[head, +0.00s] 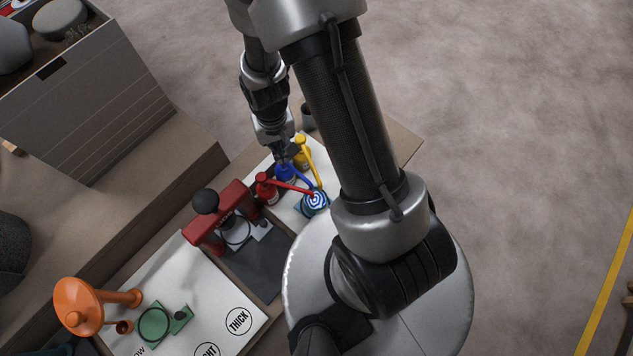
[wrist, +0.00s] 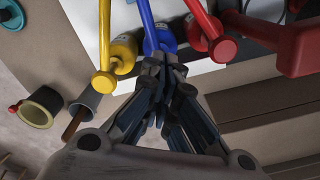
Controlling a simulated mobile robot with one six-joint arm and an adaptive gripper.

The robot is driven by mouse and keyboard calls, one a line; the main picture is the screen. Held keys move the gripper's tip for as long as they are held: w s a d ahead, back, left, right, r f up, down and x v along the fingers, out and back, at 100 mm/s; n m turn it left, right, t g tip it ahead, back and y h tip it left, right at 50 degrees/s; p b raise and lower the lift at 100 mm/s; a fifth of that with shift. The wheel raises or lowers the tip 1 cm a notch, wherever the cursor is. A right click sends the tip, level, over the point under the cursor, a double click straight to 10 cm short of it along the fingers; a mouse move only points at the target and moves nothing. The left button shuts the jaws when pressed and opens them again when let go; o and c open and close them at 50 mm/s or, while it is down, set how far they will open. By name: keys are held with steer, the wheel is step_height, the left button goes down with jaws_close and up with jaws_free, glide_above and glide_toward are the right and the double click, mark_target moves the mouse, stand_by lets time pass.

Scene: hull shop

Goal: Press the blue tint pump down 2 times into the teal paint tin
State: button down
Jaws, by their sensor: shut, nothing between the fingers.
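The blue tint pump (head: 287,173) stands between a red pump (head: 266,188) and a yellow pump (head: 302,155) on a white board. Their spouts reach toward the teal paint tin (head: 315,202), which has blue and white rings on top. My gripper (head: 283,155) is shut and empty, at the blue pump. In the wrist view the fingertips (wrist: 165,62) overlap the blue pump (wrist: 158,38) and hide its head. I cannot tell whether they touch it. The yellow pump (wrist: 120,58) and red pump (wrist: 212,40) stand close on either side. The tin is not seen in the wrist view.
A red press (head: 217,220) with a black knob stands beside the red pump. An orange funnel-like object (head: 80,306) and a green holder (head: 160,325) are on the lower-left board. In the wrist view, cups (wrist: 42,108) stand beyond the yellow pump.

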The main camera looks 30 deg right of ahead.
steer(key=shift+f+b, duration=0.75)
steer(key=shift+f, duration=0.35)
steer(key=shift+r, duration=0.25)
steer(key=shift+r+p, duration=1.3)
steer(key=shift+r, duration=0.15)
steer(key=shift+r+p, duration=2.35)
steer(key=shift+r, duration=0.65)
